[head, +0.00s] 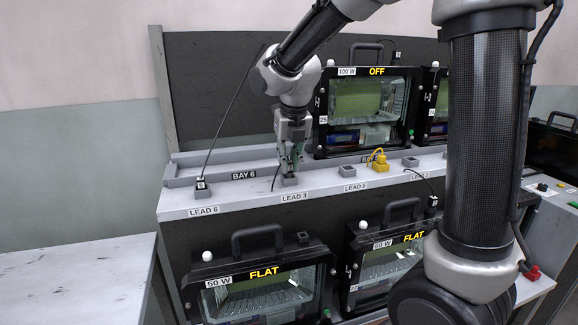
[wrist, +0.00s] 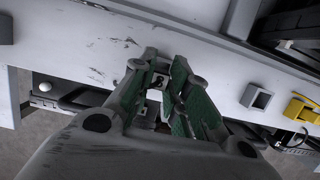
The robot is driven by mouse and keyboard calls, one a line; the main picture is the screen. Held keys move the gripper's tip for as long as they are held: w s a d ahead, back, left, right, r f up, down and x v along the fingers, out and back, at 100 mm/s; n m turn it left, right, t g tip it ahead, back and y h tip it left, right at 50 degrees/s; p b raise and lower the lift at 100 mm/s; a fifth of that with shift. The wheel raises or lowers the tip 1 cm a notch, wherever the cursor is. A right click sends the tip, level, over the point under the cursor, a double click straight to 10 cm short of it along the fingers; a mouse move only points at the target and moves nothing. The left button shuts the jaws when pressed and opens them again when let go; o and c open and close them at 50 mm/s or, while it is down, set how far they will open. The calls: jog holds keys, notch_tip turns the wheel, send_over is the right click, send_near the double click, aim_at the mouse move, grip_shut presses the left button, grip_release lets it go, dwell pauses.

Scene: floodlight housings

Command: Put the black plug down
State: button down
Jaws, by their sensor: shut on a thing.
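My gripper (head: 290,168) points down over the grey holder marked LEAD 3 (head: 289,181). In the wrist view its green-lined fingers (wrist: 163,68) are shut on a small black plug (wrist: 158,82) with a white mark. The fingers hide most of the plug. The plug is at or just above the holder; I cannot tell whether it is seated in it.
Another black plug (head: 201,189) with a cable stands at LEAD 6. A floodlight housing marked OFF (head: 376,71) stands at the back. Two marked FLAT sit below.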

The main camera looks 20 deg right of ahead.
aim_at(290, 163)
jog(key=shift+f, duration=0.8)
jog(key=shift+f, duration=0.15)
jog(key=shift+s+f, duration=0.3)
jog(key=shift+f, duration=0.2)
jog(key=c, duration=1.4)
grip_release()
jog(key=shift+o, duration=0.2)
jog(key=shift+w+f, duration=0.1)
jog(key=shift+f, duration=0.1)
jog(key=shift+w+r, duration=0.1)
jog(key=shift+r, duration=0.15)
